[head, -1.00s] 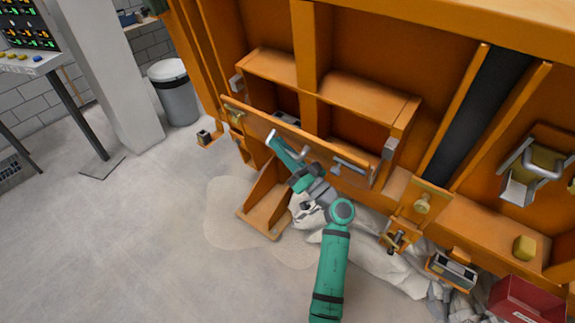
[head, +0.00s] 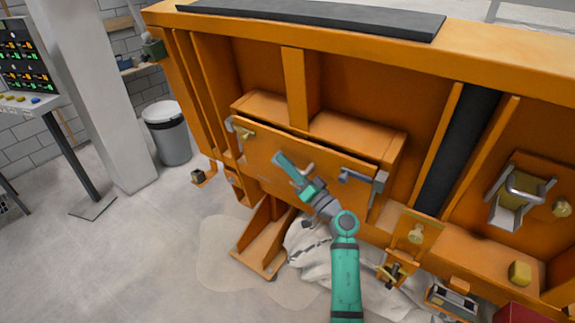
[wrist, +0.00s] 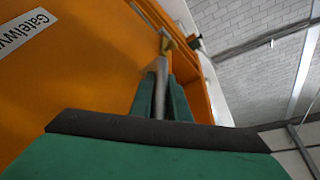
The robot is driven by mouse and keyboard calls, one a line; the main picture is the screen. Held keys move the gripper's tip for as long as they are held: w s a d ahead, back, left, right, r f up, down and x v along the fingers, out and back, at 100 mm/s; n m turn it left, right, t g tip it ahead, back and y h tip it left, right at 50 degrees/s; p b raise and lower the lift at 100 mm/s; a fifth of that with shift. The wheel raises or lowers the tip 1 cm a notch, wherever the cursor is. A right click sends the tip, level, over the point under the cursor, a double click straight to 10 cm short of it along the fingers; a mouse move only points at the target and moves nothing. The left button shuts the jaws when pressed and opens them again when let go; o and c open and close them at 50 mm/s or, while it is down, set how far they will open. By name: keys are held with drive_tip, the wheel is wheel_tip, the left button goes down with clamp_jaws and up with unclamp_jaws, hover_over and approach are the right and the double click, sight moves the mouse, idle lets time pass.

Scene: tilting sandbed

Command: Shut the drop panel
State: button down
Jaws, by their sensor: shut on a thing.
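The drop panel (head: 265,160) is a long orange board across the front of the orange box in the head view. It stands nearly upright, with a dark gap between its top edge and the box. My gripper (head: 301,174) is at the middle of the panel's face. In the wrist view its green fingers (wrist: 162,98) are shut on a grey bar handle (wrist: 160,72). The hand hides part of the handle. A left latch (head: 243,132) and a right latch with a grey handle (head: 358,177) sit near the panel's upper corners.
An orange foot bracket (head: 262,250) and pale sacks (head: 315,248) lie below the panel. A brass-knobbed orange bracket (head: 414,235) stands to the right. Open concrete floor lies to the left, with a bin (head: 168,135) and a pillar (head: 90,90) beyond.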

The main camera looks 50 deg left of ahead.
drive_tip(key=shift+w+d+f, duration=0.1)
drive_tip(key=shift+w+f, duration=0.25)
drive_tip(key=shift+f, duration=0.1)
drive_tip(key=c, duration=1.7)
unclamp_jaws()
drive_tip(key=shift+r, duration=0.15)
drive_tip(key=shift+s+a, duration=0.25)
drive_tip(key=shift+s, duration=0.05)
drive_tip(key=shift+w+d, duration=0.15)
drive_tip(key=shift+d, duration=0.15)
drive_tip(key=v, duration=1)
drive_tip(key=shift+d, duration=0.15)
